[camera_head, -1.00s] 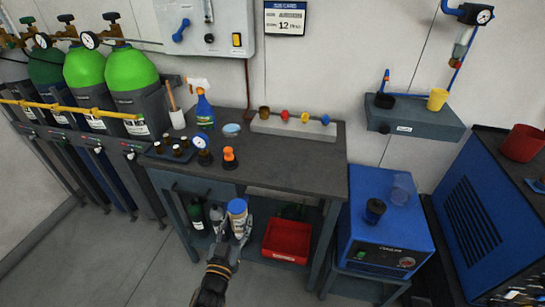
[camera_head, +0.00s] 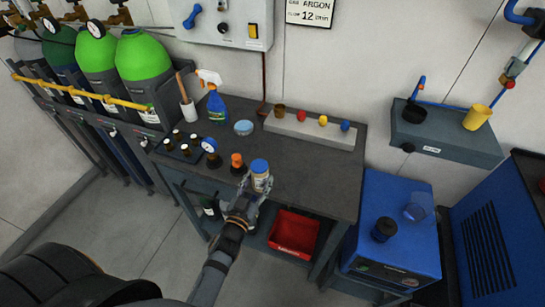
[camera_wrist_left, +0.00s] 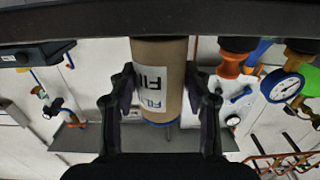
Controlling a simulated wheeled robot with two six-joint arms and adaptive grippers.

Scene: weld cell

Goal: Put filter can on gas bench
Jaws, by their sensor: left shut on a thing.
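The filter can (camera_head: 260,176), a tan can with a blue lid and a white label, is upright in my left gripper (camera_head: 256,187). The gripper is shut on its sides. In the left wrist view, which is upside down, the can (camera_wrist_left: 160,80) sits between both fingers (camera_wrist_left: 163,92), and a dark band hides its base. The gas bench (camera_head: 315,180) has a dark grey top. In the head view the can overlaps the bench's front edge area, just right of an orange-topped item (camera_head: 237,160); I cannot tell whether it touches the top. My right gripper is not in view.
A pressure gauge (camera_head: 209,145) and small bottles (camera_head: 185,148) stand left of the can. A spray bottle (camera_head: 216,105), a blue-lidded tub (camera_head: 244,127) and a strip of coloured caps (camera_head: 310,134) are farther back. The bench's middle and right are clear. A red bin (camera_head: 294,232) is below.

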